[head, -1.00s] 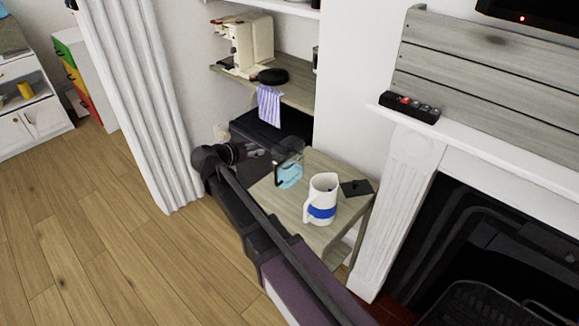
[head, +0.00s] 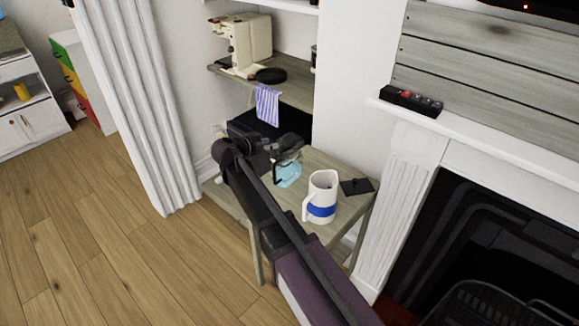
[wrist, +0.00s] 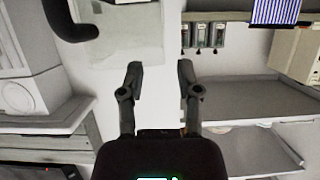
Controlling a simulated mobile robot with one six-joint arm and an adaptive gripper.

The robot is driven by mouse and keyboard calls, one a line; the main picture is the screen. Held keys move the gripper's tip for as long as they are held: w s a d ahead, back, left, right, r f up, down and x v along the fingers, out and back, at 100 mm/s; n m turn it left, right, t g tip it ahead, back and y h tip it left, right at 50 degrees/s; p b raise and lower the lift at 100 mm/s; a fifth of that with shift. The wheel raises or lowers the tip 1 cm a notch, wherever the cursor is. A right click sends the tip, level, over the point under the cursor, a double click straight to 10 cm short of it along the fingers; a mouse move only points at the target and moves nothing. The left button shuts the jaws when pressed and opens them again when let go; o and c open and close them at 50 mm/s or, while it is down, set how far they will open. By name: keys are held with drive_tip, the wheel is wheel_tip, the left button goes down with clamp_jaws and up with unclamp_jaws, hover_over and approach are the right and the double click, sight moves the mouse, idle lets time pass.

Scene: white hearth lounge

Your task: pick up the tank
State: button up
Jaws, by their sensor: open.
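The tank appears to be the clear container with a light blue lower part (head: 289,174), on the small wooden table in the head view. Its upper part is partly hidden by my gripper (head: 285,146), which is at or just above it. In the wrist view a see-through box wall (wrist: 128,45) with a dark curved handle lies ahead and to the left of the fingertips. My gripper there (wrist: 160,75) has its two fingers spread, with nothing between them. I cannot tell if a finger touches the tank.
A white jug with a blue band (head: 322,198) stands right of the tank on the wooden table (head: 345,215). A flat black item (head: 357,187) lies behind it. A shelf (head: 300,95) with a striped cloth (head: 267,104) overhangs behind. The fireplace (head: 470,240) is at right.

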sight(279, 140)
drive_tip(key=shift+b+x, duration=0.8)
drive_tip(key=shift+x, duration=1.8)
drive_tip(key=shift+w+r, duration=0.1)
drive_tip(key=shift+r, duration=0.1)
drive_tip(key=shift+c, duration=0.2)
clamp_jaws()
